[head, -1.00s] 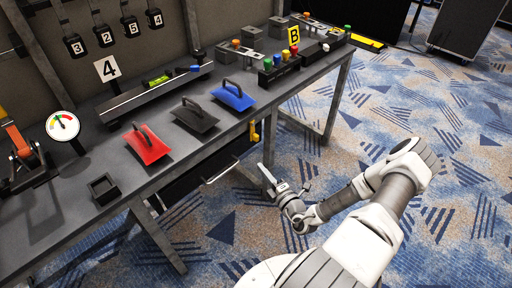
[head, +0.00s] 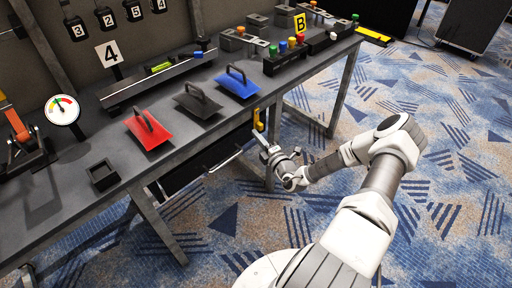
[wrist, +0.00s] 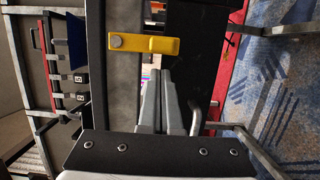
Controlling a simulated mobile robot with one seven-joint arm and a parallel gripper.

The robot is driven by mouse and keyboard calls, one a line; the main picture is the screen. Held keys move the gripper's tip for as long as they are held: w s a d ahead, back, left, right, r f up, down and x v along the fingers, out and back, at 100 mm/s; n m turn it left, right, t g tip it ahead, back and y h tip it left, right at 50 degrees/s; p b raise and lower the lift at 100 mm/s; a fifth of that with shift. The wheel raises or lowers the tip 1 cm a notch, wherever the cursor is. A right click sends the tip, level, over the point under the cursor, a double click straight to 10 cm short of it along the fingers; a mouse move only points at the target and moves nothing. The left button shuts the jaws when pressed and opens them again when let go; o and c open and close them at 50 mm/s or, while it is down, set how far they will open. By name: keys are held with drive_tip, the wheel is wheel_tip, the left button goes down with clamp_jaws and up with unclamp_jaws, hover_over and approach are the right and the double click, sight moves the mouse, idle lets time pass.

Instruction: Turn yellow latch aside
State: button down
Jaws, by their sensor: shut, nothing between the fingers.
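The yellow latch (head: 258,119) hangs at the front edge of the workbench, under the top. In the wrist view, the latch (wrist: 146,44) shows its round pivot at one end on a grey rail, and its arm reaches over the edge of a dark panel. My gripper (head: 263,141) is just below and in front of the latch in the head view. In the wrist view its closed fingers (wrist: 160,78) point toward the latch, with the tips a little short of it in the picture. The fingers hold nothing. Whether they touch the latch cannot be told.
A drawer handle bar (head: 225,160) sticks out below the bench (head: 70,213), left of my gripper. Red (head: 148,130), black (head: 197,102) and blue (head: 236,83) handled plates lie on the bench top. The patterned carpet (head: 450,190) to the right is open.

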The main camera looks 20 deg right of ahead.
drive_tip(key=shift+w+d, duration=0.25)
drive_tip(key=shift+d, duration=0.35)
